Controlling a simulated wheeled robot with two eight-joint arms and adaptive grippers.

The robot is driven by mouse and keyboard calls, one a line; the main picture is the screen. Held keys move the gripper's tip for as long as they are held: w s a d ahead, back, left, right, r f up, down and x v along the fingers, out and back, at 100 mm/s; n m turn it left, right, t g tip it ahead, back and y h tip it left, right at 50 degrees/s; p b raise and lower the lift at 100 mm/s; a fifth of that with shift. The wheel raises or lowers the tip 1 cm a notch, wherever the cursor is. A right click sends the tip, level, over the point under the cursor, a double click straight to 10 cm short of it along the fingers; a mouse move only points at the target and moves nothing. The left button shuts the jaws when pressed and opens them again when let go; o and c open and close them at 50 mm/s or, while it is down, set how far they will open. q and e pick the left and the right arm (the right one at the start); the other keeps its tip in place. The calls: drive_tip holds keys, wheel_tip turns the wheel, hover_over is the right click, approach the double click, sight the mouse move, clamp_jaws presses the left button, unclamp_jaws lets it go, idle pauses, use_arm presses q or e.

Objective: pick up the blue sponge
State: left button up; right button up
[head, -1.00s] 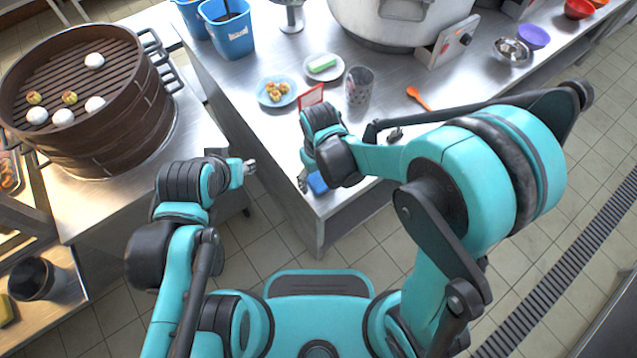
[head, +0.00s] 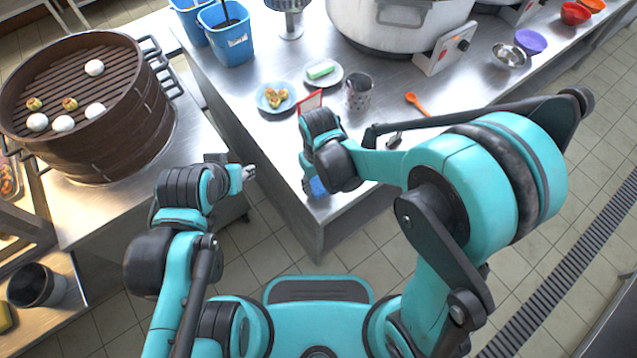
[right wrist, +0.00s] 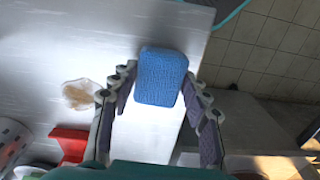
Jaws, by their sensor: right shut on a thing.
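The blue sponge (right wrist: 162,76) is a rounded block with a textured surface. In the right wrist view it sits between the two fingers of my right gripper (right wrist: 160,80), which is shut on it. In the head view only a small part of the sponge (head: 319,187) shows below my right gripper (head: 312,182), near the counter's front corner; the fingers are mostly hidden there. I cannot tell whether the sponge touches the counter. My left gripper (head: 247,174) is apart from it, over the gap left of the counter; its finger opening is unclear.
Near the right gripper on the steel counter (head: 270,145) are a red-framed stand (head: 310,101), a patterned cup (head: 359,88), a blue plate of food (head: 276,98) and an orange spoon (head: 417,103). A large stockpot (head: 400,25) stands behind. A bamboo steamer (head: 125,125) is at left.

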sight(319, 185)
wheel_tip(319, 185, up, 4)
drive_tip(key=shift+f+p, duration=0.25)
drive_tip(key=shift+p, duration=0.5)
drive_tip(key=s+d+r+p, duration=0.4)
drive_tip(key=s+d+r, duration=0.2)
drive_tip(key=s+d, duration=0.2)
drive_tip(key=shift+d+r, duration=0.25)
